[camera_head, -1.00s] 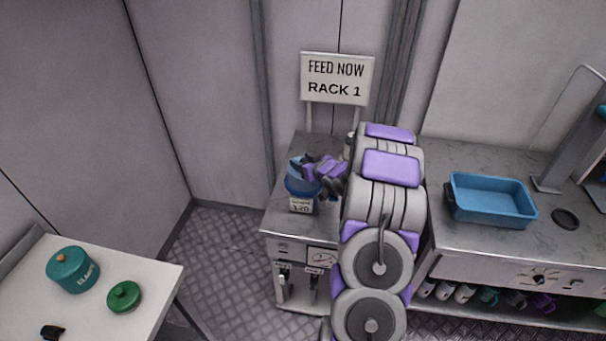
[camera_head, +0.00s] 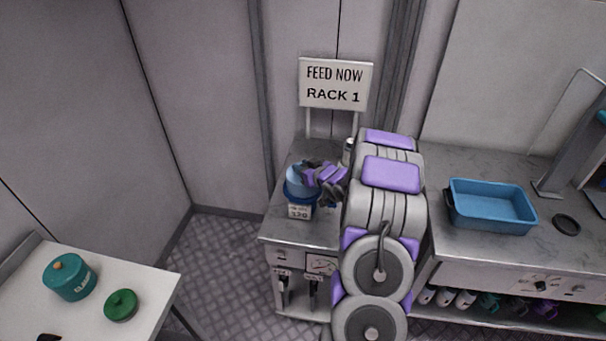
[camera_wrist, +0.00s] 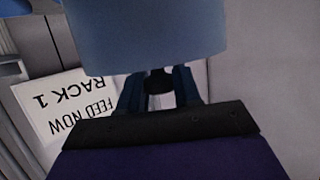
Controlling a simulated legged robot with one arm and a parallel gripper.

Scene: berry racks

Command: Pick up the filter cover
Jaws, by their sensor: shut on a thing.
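A light blue round piece (camera_head: 297,181), which looks like the filter cover, is at the top of a darker blue container (camera_head: 292,194) with a white label reading 120. I cannot tell whether they touch. My gripper (camera_head: 312,170) is at the cover's upper right side. In the wrist view the cover (camera_wrist: 150,35) fills the top of the picture. My gripper (camera_wrist: 158,88) is shut on its small black knob (camera_wrist: 158,81), between two dark blue fingers. The cover's far side is out of view.
A FEED NOW RACK 1 sign (camera_head: 336,84) stands behind the container on the metal counter (camera_head: 275,222). A blue tray (camera_head: 492,222) and a black disc (camera_head: 566,225) are at right. A white table (camera_head: 60,315) at lower left holds a teal pot (camera_head: 70,283) and a green lid (camera_head: 121,306).

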